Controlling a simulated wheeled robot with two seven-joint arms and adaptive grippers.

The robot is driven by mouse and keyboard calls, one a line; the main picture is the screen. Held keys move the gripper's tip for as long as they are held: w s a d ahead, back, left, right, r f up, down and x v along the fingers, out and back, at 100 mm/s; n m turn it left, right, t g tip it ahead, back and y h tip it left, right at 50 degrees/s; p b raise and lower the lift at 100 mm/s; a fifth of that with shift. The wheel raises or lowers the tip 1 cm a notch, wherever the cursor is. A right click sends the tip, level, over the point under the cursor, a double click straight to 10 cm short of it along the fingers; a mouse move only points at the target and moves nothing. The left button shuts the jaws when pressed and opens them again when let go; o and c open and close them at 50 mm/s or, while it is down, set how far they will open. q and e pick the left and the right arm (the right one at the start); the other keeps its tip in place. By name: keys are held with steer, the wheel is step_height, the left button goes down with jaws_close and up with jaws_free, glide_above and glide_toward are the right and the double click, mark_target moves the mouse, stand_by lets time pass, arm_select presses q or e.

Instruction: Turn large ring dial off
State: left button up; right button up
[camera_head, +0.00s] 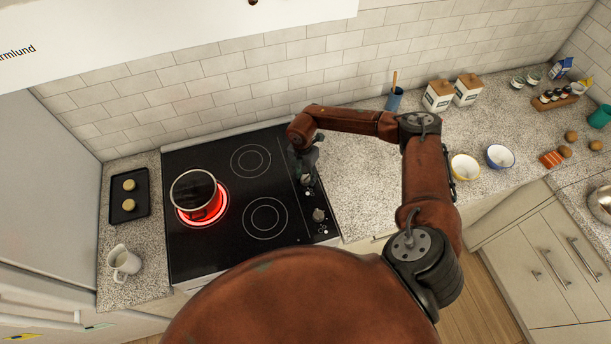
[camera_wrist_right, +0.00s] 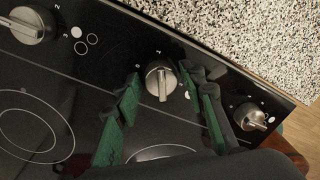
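The black cooktop (camera_head: 222,246) has a glowing red ring (camera_head: 183,216) under a pot (camera_head: 193,188) at its left. Silver dials run along its right side. In the wrist view, one dial (camera_wrist_right: 160,80) shows between the green-padded fingers of my right gripper (camera_wrist_right: 161,76), which is open with a gap on both sides. Another dial (camera_wrist_right: 250,117) is to the right and a third (camera_wrist_right: 30,25) at the upper left. In the head view, my right gripper (camera_head: 304,168) reaches down over the dial strip, hiding part of it. I cannot tell which dial is the large ring one. My left gripper is out of view.
Unlit rings (camera_head: 265,218) lie left of the dials. A black tray (camera_head: 129,196) with two round buns and a white jug (camera_head: 123,263) stand left of the cooktop. Bowls (camera_head: 465,167) and canisters (camera_head: 438,96) stand on the right counter. The counter just right of the cooktop is clear.

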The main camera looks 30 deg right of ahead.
steer(key=c, duration=0.8)
steer(key=n+b, duration=0.3)
steer(key=n, duration=0.3)
steer(key=shift+a+n, duration=0.1)
steer(key=shift+n, duration=0.2)
steer(key=n+b, duration=0.2)
steer(key=n, duration=0.3)
steer(key=shift+t+b, duration=0.35)
steer(key=shift+t, duration=0.05)
steer(key=shift+a+n, duration=0.1)
steer(key=shift+n, duration=0.2)
steer(key=o, duration=1.1)
steer(key=shift+o, duration=0.2)
